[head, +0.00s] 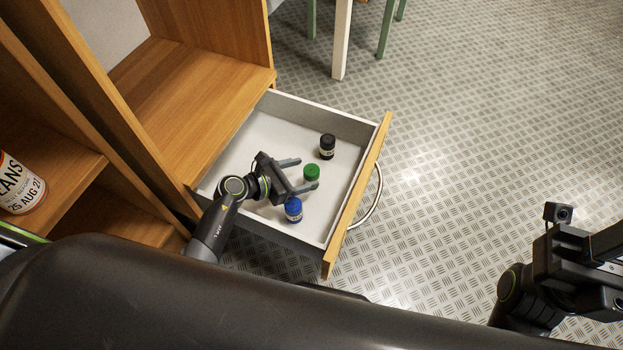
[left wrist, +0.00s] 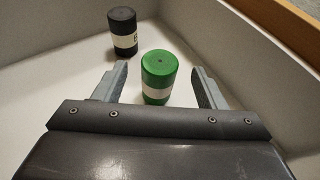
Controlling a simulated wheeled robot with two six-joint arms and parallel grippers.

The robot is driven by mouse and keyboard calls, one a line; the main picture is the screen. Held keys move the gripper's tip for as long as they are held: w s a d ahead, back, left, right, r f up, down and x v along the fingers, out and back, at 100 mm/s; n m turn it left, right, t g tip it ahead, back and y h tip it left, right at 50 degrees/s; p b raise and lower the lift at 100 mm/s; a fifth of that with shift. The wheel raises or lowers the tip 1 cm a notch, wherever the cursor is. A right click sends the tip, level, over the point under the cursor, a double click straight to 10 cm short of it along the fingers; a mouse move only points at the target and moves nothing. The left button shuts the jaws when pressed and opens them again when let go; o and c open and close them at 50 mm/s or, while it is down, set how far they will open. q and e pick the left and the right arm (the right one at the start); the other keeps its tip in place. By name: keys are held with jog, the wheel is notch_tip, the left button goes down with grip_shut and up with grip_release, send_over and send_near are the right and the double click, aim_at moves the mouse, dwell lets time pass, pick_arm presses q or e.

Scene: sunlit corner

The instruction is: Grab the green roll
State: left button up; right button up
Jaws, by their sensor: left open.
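The green roll (head: 311,172) stands upright in the open drawer (head: 265,230), with a pale band around its lower part. In the left wrist view the green roll (left wrist: 159,72) sits ahead, between and slightly beyond the fingertips. My left gripper (head: 303,173) is open and reaches into the drawer, one finger on each side of the roll; I cannot tell whether either finger touches it. In the left wrist view my left gripper (left wrist: 160,75) holds nothing. My right arm shows at the right of the head view, but its fingertips are not clearly seen.
A black roll (head: 327,146) stands beyond the green one, and a blue roll (head: 293,209) stands on the near side. The drawer's wooden front (head: 357,200) has a metal handle (head: 368,203). A wooden cabinet (head: 190,80) stands left; patterned floor (head: 480,130) lies clear right.

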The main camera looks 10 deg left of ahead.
pick_arm(q)
jog(key=shift+x, duration=0.85)
jog(key=shift+c, duration=0.3)
jog(key=c, duration=1.1)
